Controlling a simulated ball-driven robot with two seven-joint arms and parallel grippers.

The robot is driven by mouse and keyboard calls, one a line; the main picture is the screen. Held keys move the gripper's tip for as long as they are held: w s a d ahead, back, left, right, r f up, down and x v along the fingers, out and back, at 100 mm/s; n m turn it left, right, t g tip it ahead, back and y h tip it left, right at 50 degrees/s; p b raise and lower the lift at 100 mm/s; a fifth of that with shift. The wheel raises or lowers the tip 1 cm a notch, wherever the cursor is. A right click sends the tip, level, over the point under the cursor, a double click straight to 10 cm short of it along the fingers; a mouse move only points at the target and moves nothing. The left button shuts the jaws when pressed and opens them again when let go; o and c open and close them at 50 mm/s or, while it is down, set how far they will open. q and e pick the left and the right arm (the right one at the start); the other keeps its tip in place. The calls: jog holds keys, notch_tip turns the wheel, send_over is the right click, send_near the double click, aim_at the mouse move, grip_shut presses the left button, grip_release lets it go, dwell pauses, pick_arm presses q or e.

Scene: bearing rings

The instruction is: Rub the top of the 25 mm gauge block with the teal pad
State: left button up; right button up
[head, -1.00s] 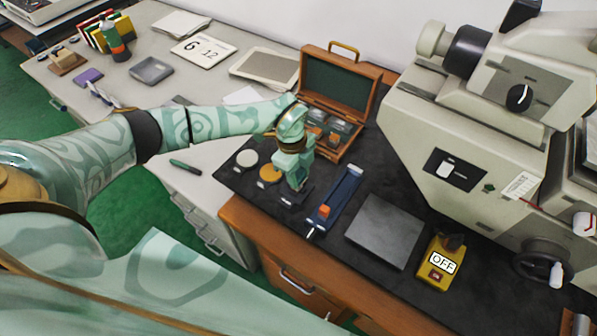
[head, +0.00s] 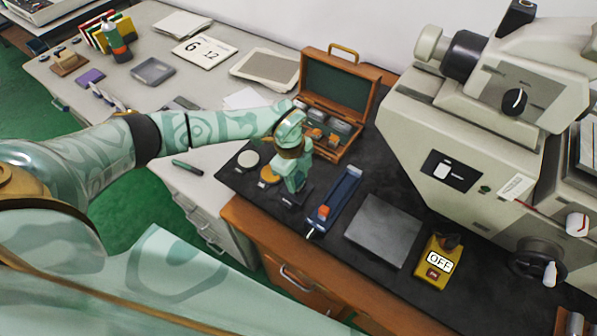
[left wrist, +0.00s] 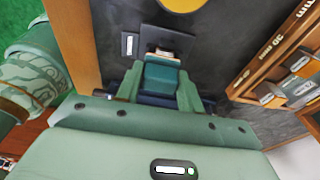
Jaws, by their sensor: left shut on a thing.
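My left gripper (head: 291,187) is low over a dark square plate (head: 297,199) on the black bench mat. In the left wrist view its fingers (left wrist: 163,88) are shut on the teal pad (left wrist: 163,76). A pale, orange-tinted edge shows at the pad's far end, above the dark plate (left wrist: 172,36); whether they touch is unclear. Several grey blocks (head: 338,125) sit in the open wooden case (head: 352,133) behind the gripper, also partly seen in the left wrist view (left wrist: 299,62). I cannot tell which block is the 25 mm one. My right gripper is out of view.
A white disc (head: 248,158) and a yellow disc (head: 269,176) lie left of the gripper. A blue fixture (head: 342,193) with an orange part stands right of it. Beyond are a grey plate (head: 383,230), a yellow OFF box (head: 438,262) and a large machine (head: 440,130).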

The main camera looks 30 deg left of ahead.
pick_arm(q)
jog(key=shift+s, duration=0.4)
jog(key=shift+p, duration=0.4)
dwell(0.6)
jog(key=shift+w, duration=0.15)
jog(key=shift+w+b, duration=0.4)
jog(key=shift+w, duration=0.35)
jog(key=shift+s, duration=0.1)
jog(key=shift+s+p, duration=0.3)
jog(key=shift+p, duration=0.35)
jog(key=shift+r, duration=0.15)
